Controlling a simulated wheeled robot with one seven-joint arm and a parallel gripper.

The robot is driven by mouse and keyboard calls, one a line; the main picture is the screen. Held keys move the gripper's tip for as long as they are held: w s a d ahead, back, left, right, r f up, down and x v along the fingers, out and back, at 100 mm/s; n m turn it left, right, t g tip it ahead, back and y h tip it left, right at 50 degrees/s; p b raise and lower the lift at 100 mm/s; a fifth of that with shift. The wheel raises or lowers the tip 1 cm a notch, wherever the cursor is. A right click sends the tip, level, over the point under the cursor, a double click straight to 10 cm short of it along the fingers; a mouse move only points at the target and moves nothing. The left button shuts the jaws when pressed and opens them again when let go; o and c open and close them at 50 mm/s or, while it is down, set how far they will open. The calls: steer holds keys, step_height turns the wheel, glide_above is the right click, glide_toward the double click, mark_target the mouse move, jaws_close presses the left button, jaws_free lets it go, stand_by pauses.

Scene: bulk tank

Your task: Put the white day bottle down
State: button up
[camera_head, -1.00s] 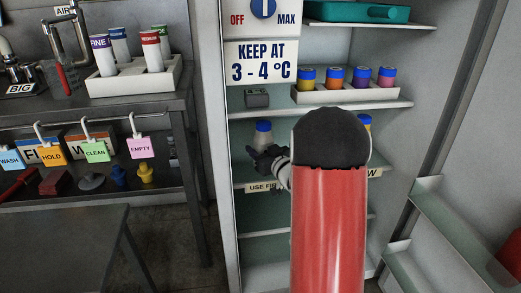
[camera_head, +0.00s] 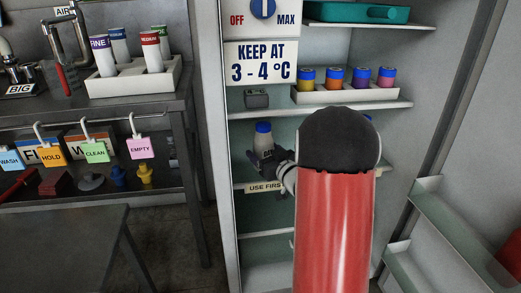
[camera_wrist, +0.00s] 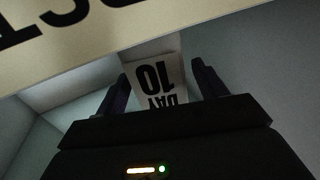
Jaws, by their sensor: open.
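The white day bottle (camera_head: 263,141) with a blue cap stands upright on the "USE FIRST" shelf at the left of the open fridge. My gripper (camera_head: 265,162) is open, low in front of the bottle; it hides the bottle's base. In the wrist view, my gripper's two dark fingers (camera_wrist: 158,76) stand on either side of the white surface labelled "DAY 10" (camera_wrist: 155,85). Whether a finger touches it I cannot tell.
My red arm link hides the middle of that shelf. The shelf above holds a white rack (camera_head: 348,93) of several blue-capped jars and a small grey box (camera_head: 256,99). The fridge's left wall edge (camera_head: 228,200) is close to my gripper. A dark bench (camera_head: 150,105) stands left.

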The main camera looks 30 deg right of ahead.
steer(key=s+d, duration=0.1)
steer(key=s, duration=0.8)
steer(key=s+a+r+m+g+h, duration=0.2)
steer(key=s+a+r+g+h, duration=0.2)
steer(key=a+r+g+h, duration=0.1)
steer(key=s+a+f+g+y, duration=0.1)
steer(key=s+a+g, duration=0.2)
steer(key=s+a, duration=0.4)
steer(key=s+a+f+g+y, duration=0.1)
steer(key=s+a+g, duration=0.3)
steer(key=s, duration=0.9)
steer(key=a+y, duration=0.1)
steer(key=a, duration=0.2)
steer(key=shift+a+f+n, duration=0.25)
steer(key=shift+n, duration=0.15)
